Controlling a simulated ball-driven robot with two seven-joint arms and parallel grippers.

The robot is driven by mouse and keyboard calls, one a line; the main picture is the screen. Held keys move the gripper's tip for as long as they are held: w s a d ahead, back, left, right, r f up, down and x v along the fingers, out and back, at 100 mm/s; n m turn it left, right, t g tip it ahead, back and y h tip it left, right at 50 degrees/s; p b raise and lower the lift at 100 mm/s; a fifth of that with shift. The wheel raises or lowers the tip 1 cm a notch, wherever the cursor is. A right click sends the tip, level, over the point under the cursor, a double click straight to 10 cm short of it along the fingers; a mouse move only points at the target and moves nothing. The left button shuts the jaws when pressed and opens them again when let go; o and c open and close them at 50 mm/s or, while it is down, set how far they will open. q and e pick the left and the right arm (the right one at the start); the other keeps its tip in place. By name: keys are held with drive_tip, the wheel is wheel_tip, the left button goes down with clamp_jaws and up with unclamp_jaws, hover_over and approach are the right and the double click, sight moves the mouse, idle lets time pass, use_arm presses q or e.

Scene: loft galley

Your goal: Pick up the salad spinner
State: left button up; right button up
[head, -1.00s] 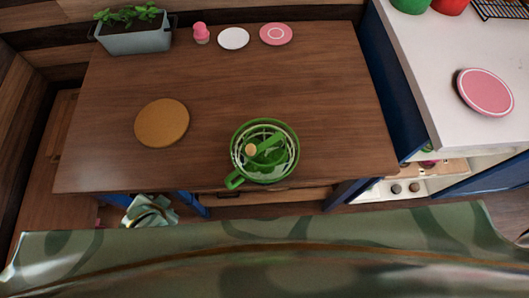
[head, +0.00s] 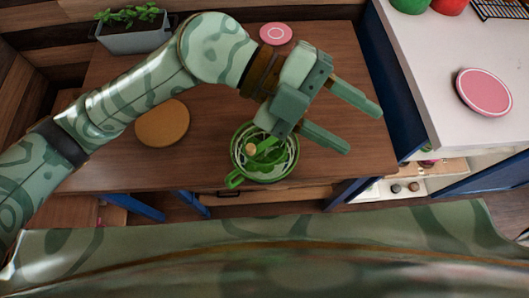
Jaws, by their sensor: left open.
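The green salad spinner (head: 237,178) stands on the wooden table near its front edge in the head view. It has a green rim, a side handle at its lower left and a crank with a tan knob on top. My left gripper (head: 362,124) is open and empty, above and to the right of the spinner, with its two fingers pointing right and down. The gripper's body hides the spinner's upper right rim. My right gripper is not in view.
The wooden table (head: 338,60) also holds a round tan board (head: 163,124), a pink plate (head: 276,33) and a grey planter (head: 135,38). A white counter (head: 425,60) with another pink plate (head: 484,91) stands at the right. The table right of the spinner is clear.

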use_arm(q)
drive_tip(key=w+a+f+n+t+y, duration=0.1)
drive_tip(key=w+a+f+t+y, duration=0.15)
drive_tip(key=f+y, duration=0.25)
drive_tip(key=n+t+y+b, duration=0.1)
drive_tip(key=n+t+y, duration=0.2)
drive_tip(key=n+y, duration=0.35)
hover_over(250, 147)
drive_tip(key=shift+m+y, duration=0.25)
drive_tip(key=shift+m, duration=0.2)
wheel_tip(250, 147, down, 14)
drive_tip(key=shift+w+r, duration=0.1)
wheel_tip(250, 147, down, 6)
drive_tip(key=shift+f+b, duration=0.1)
drive_tip(key=shift+b, duration=0.75)
drive_tip(key=shift+s, duration=0.2)
clamp_jaws()
